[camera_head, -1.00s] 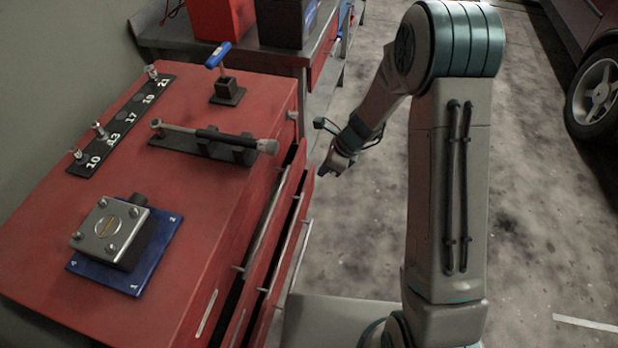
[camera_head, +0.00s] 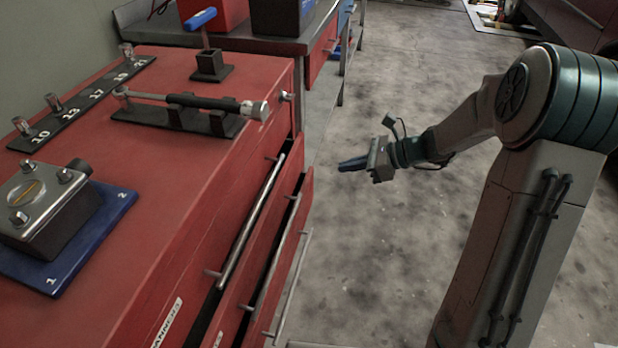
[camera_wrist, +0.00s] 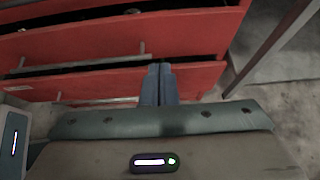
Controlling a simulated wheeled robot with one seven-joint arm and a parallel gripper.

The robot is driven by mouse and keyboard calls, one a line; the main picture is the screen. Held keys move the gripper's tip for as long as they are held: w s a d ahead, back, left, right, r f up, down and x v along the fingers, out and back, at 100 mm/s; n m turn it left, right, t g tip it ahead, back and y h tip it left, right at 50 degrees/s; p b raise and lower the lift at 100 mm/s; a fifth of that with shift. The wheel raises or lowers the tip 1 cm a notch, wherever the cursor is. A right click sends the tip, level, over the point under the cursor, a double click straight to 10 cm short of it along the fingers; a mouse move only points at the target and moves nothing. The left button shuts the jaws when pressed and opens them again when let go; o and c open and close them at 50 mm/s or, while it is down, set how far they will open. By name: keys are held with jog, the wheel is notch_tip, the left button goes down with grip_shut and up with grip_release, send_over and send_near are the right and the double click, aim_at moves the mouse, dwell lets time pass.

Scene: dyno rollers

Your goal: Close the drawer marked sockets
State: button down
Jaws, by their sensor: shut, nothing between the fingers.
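The red tool cabinet (camera_head: 150,250) fills the left of the head view, with several drawers on its right side standing out by differing amounts. The top drawer's label (camera_head: 167,325) reads partly "ANNERS". A second label (camera_head: 218,340) lower down is cut off, so I cannot tell which drawer is marked sockets. Bar handles (camera_head: 252,220) run along the drawer fronts. My gripper (camera_head: 345,164) is shut and empty, apart from the drawers, over the floor to their right. In the wrist view its blue fingers (camera_wrist: 160,68) point toward the red drawer fronts (camera_wrist: 80,45), where dark gaps show.
A workbench (camera_head: 250,42) stands behind. The floor (camera_head: 400,240) beside the drawers is clear.

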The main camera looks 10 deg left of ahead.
jog(key=b, duration=0.2)
send_near(288, 173)
notch_tip(288, 173, down, 3)
jog(key=a, duration=0.4)
jog(key=shift+w+a+f+b, duration=0.2)
jog(key=shift+w+b, duration=0.15)
jog(key=shift+w+a, duration=0.1)
jog(key=shift+a, duration=0.4)
